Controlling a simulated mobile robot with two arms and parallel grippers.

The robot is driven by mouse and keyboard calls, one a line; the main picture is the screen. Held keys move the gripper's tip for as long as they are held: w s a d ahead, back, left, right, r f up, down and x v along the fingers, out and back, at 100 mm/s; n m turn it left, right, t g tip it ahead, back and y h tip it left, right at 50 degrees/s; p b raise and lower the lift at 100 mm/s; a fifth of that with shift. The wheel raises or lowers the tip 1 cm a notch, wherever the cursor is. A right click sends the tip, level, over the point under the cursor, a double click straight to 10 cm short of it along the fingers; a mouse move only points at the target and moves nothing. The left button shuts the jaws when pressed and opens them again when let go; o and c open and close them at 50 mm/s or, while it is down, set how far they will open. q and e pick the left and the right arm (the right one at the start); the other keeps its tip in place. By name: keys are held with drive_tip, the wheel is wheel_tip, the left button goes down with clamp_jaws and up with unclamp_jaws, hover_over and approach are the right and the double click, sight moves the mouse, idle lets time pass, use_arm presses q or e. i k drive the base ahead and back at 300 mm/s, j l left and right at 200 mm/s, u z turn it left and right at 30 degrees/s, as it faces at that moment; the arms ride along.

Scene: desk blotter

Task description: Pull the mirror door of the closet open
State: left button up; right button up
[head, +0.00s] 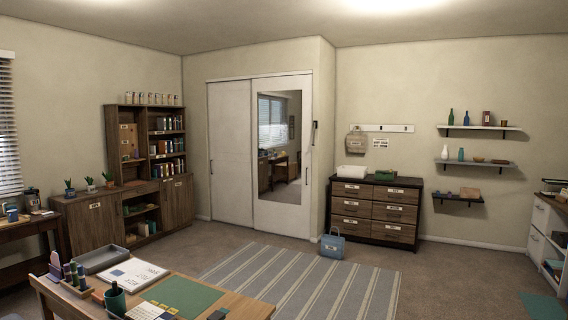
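The closet stands at the back of the room in the head view, with two white sliding doors side by side. The mirror door (280,145) is the right one. Its tall mirror reflects a window and a desk. The plain white door (230,152) is on the left. The two doors meet with no visible gap, so the closet looks shut. A small dark handle (307,158) seems to sit on the mirror door's right edge. Neither of my grippers is in view.
A desk (245,308) with a green blotter (183,297) and papers fills the lower left foreground. A striped rug (300,279) lies before the closet. A blue bag (332,244) stands on the floor near the closet's right corner, beside a dresser (376,210).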

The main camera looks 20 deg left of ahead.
sight(282, 105)
drive_tip(key=i+l, duration=0.3)
drive_tip(key=i+l+z, duration=0.15)
drive_tip(key=i+l, duration=0.15)
drive_tip(key=i, duration=0.2)
drive_tip(key=i+u, duration=0.25)
drive_tip(key=i, duration=0.9)
drive_tip(key=i+l+u, duration=0.2)
drive_tip(key=i, duration=1)
drive_tip(key=i+j+u, duration=0.25)
drive_tip(key=i, duration=0.4)
drive_tip(key=i+u, duration=0.25)
drive_tip(key=i, duration=0.35)
drive_tip(key=i+l+u, duration=0.25)
drive_tip(key=i, duration=0.4)
drive_tip(key=i+l+u, duration=0.1)
drive_tip(key=i+u, duration=0.15)
drive_tip(key=i, duration=0.4)
drive_tip(key=i+j, duration=0.1)
drive_tip(key=i, duration=1.05)
drive_tip(key=i+j+z, duration=0.1)
drive_tip(key=i, duration=1.05)
